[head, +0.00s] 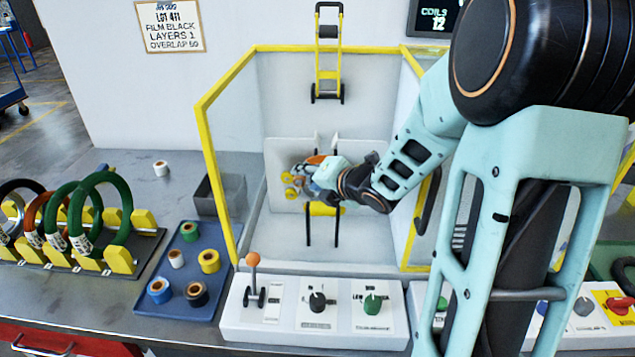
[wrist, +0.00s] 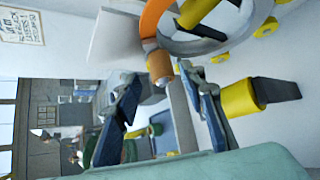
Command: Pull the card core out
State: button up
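My gripper (head: 305,180) is inside the yellow-edged machine enclosure (head: 206,150), close to the wrapping ring (head: 289,184) with its yellow rollers. In the wrist view my gripper (wrist: 160,76) is open, its two dark fingers spread. A short brown-orange cylinder (wrist: 160,66), which looks like the card core, sits between or just beyond the fingertips, and I cannot tell if they touch it. It stands at the end of an orange part (wrist: 155,18) beside the ring (wrist: 225,42). In the head view the gripper and arm mostly hide the cylinder.
A grey bin (head: 207,207) stands left of the enclosure. A blue tray (head: 180,262) holds several small rolls. A white roll (head: 161,168) lies behind it. Coils (head: 100,205) stand in a rack at left. A control panel (head: 285,322) with lever and knobs lies in front.

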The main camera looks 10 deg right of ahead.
aim_at(303, 178)
jog(key=shift+x, duration=2.05)
grip_shut()
